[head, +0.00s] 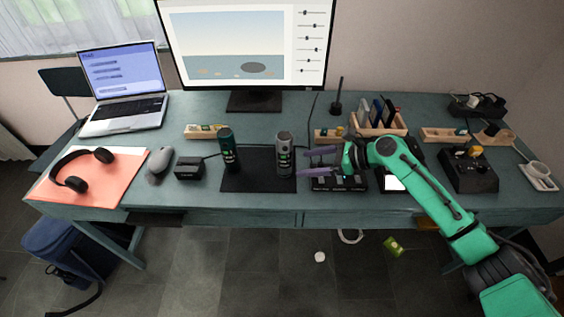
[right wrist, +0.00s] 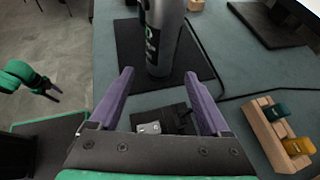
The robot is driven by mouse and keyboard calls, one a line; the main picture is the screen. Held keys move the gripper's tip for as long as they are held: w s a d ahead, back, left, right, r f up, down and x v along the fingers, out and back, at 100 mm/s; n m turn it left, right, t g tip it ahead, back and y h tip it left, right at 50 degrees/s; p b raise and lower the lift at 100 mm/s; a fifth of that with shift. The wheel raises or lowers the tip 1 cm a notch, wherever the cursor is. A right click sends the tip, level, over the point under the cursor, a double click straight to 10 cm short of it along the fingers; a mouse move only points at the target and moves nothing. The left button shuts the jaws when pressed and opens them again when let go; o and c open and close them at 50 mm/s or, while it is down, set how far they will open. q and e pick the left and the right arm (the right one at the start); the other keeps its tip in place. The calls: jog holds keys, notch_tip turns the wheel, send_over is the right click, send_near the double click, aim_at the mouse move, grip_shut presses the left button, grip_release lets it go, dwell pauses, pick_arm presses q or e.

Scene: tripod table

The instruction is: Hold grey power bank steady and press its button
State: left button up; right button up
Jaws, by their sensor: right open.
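The grey power bank (head: 284,157) stands upright like a cylinder near the right end of a black mat (head: 247,182). In the right wrist view the grey power bank (right wrist: 163,35) rises ahead of my fingers, with lettering on its side. I cannot make out its button. My right gripper (head: 303,161) is open, its purple fingers pointing left at the power bank from close by. In the right wrist view no part of the power bank lies clearly between the fingertips. My left gripper (right wrist: 50,90) shows small at the left of the right wrist view, away from the power bank.
A dark green cylinder (head: 228,150) stands left of the power bank on the mat. A black box (head: 189,167) and a mouse (head: 159,160) lie further left. A monitor stand (head: 254,101) is behind. Wooden holders (head: 378,122) line the back right.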

aim_at(288, 165)
jog(key=x, duration=0.1)
jog(key=b+x, duration=0.1)
jog(key=shift+a+f, duration=0.1)
jog(key=shift+f, duration=0.35)
jog(key=a, duration=0.2)
jog(key=w+a+f, duration=0.1)
jog(key=shift+w+a+p, duration=0.1)
jog(key=shift+a+p, duration=0.15)
jog(key=shift+p, duration=0.15)
pick_arm(q)
jog(key=shift+a+f, duration=0.6)
jog(key=shift+f, duration=0.2)
pick_arm(e)
jog(key=shift+a+f, duration=0.2)
jog(key=shift+a, duration=0.1)
jog(key=c, duration=0.9)
pick_arm(q)
grip_shut()
